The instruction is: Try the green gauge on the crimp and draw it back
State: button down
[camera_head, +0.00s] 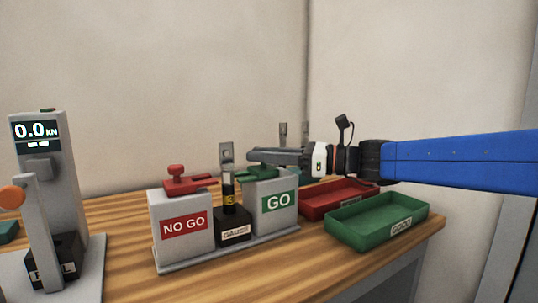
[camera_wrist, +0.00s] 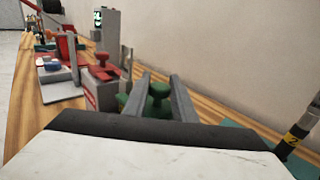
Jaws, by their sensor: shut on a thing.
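The green gauge (camera_head: 268,172) rests on top of the grey GO block (camera_head: 277,203). My gripper (camera_head: 258,156) is shut on its knob from the right; the round green knob (camera_wrist: 160,91) shows between the two fingers (camera_wrist: 160,86) in the wrist view. The crimp piece (camera_head: 228,185), an upright dark rod with a flat metal lug on top and a yellow mark, stands in the black GAUGE holder (camera_head: 233,226), just left of the GO block. The gauge's far end near the crimp is partly hidden, so I cannot tell whether they touch.
A red gauge (camera_head: 183,184) lies on the NO GO block (camera_head: 182,225). A red tray (camera_head: 318,203) and a green tray (camera_head: 370,232) stand right. A tester reading 0.0 kN (camera_head: 36,140) stands left. Other upright lugs stand behind the gripper.

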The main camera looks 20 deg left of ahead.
jog(key=c, duration=1.5)
grip_release()
jog(key=d, duration=1.1)
jog(key=w+d, duration=0.1)
jog(key=d, duration=0.5)
jog(key=shift+w+d, duration=0.1)
jog(key=shift+d, duration=0.05)
